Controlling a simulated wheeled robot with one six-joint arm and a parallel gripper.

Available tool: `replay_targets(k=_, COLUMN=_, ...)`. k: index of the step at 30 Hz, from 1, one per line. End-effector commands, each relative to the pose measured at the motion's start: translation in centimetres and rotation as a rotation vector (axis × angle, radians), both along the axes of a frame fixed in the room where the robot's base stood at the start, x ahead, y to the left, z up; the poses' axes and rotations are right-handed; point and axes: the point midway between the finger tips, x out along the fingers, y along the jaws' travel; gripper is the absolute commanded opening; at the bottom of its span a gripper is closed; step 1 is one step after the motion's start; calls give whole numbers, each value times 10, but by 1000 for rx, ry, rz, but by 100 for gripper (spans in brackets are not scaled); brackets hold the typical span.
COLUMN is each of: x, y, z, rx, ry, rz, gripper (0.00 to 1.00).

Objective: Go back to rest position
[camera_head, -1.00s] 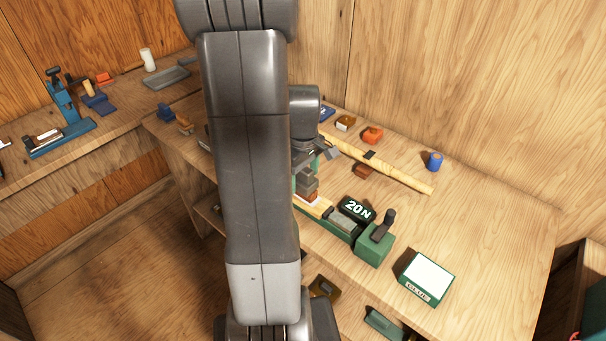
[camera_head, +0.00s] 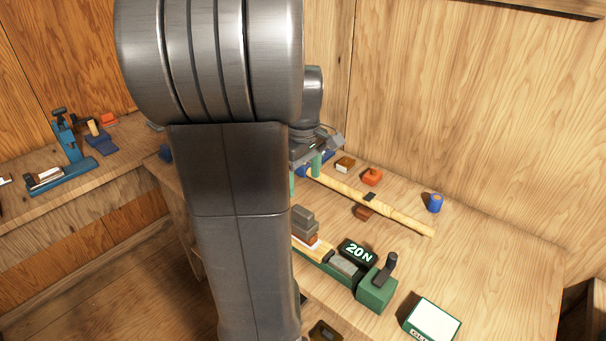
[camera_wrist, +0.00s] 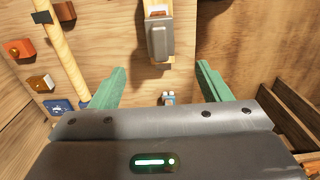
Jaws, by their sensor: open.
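My gripper (camera_head: 305,180) is up and back from the green fixture (camera_head: 375,290) on the bench, partly hidden behind my arm in the head view. In the wrist view my gripper (camera_wrist: 161,72) has its two green fingers wide apart with nothing between them. A grey-and-brown block stack (camera_head: 304,224) sits on the left part of the fixture, clear of the fingers. It also shows in the wrist view as a grey block (camera_wrist: 160,38) beyond the fingers.
A black "20 N" display (camera_head: 357,252) stands by the fixture. A long wooden rod (camera_head: 385,207) lies behind it, with an orange block (camera_head: 372,177) and a blue spool (camera_head: 435,203) nearby. A white-topped green box (camera_head: 432,320) is at front right. A blue vise-like tool (camera_head: 68,165) stands on the left bench.

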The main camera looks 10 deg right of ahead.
Motion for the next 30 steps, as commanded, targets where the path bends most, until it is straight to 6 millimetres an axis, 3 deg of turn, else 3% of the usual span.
replay_targets(k=7, x=0, y=0, z=6, rx=0, ry=0, rz=0, gripper=71)
replay_targets(k=17, x=0, y=0, z=0, rx=0, ry=3, rz=0, gripper=71)
replay_targets(k=23, x=-1, y=0, z=-29, rx=1, ry=6, rz=0, gripper=71)
replay_targets(k=30, x=-1, y=0, z=-78, rx=2, ry=8, rz=0, gripper=71)
